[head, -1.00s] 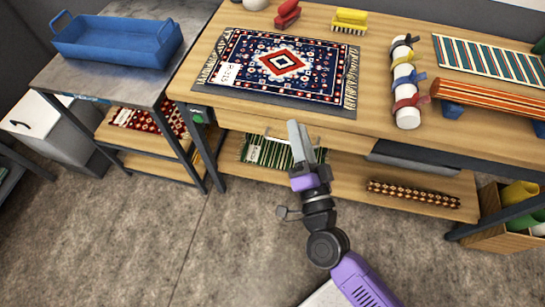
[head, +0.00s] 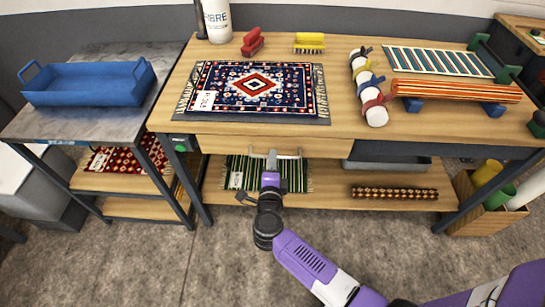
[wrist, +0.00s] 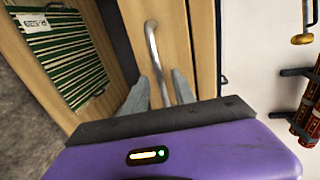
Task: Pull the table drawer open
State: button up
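The wooden table (head: 440,128) has a wide light-wood drawer (head: 225,144) under its top, and the drawer looks closed. A silvery bar handle (head: 290,156) runs along the drawer front. My gripper (head: 271,158) is at this handle, left of the drawer's right end. In the wrist view, the handle (wrist: 153,48) runs between the two grey fingers of my gripper (wrist: 161,84). The fingers are apart, with a gap on each side of the bar. The lower end of the handle is partly hidden behind my gripper's body.
A patterned rug (head: 300,92) lies on the tabletop above the drawer. A striped green rug (head: 240,172) lies on the lower shelf (head: 330,190). A grey tray (head: 385,164) sits right of the drawer. A metal side table (head: 60,120) stands left. Floor in front is clear.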

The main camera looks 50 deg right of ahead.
jog(key=shift+x, duration=1.35)
grip_shut()
dwell(0.4)
